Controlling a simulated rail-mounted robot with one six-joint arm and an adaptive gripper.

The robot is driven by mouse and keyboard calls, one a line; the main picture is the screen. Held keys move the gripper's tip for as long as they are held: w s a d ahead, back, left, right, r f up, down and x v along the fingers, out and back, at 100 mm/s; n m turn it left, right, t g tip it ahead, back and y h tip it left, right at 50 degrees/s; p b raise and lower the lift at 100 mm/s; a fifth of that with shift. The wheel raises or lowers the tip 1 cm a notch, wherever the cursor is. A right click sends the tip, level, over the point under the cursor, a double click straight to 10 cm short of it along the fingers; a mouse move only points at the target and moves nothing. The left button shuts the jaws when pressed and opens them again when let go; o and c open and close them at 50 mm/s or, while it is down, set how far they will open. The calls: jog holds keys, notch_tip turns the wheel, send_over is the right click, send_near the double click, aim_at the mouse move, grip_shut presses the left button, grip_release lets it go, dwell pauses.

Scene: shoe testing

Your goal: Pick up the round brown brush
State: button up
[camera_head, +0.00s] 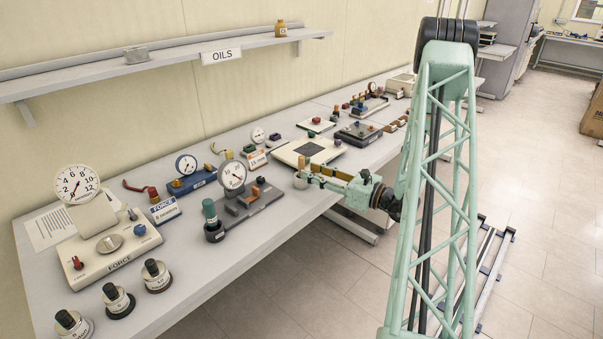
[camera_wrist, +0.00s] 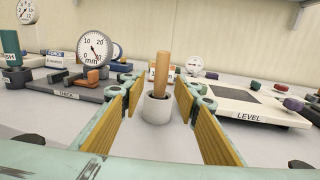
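A round brown wooden handle (camera_wrist: 161,72), which looks like the brush, stands upright in a pale grey cup (camera_wrist: 157,109) in the wrist view. The lower end of the handle is hidden inside the cup. My gripper (camera_wrist: 160,96) is open, with one yellow-padded finger on each side. The cup and handle stand between and just beyond the fingertips, apart from the pads. In the head view, my gripper (camera_head: 312,176) reaches in from the right at the table's front edge, and the cup (camera_head: 300,183) is small at its tips.
A dial gauge on a grey base (camera_head: 250,205) stands left of my gripper, with a green-handled item (camera_head: 211,212) beside it. A white levelling plate (camera_head: 290,153) is close behind. Several weights (camera_head: 118,301) stand at the front left. The table's front strip (camera_head: 205,285) is mostly bare.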

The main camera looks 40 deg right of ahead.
aim_at(301, 168)
jog(key=shift+w, duration=0.1)
jog(key=shift+b+x, duration=0.4)
jog(key=shift+x, duration=2.1)
jog(key=shift+c, duration=0.3)
jog(key=c, duration=0.9)
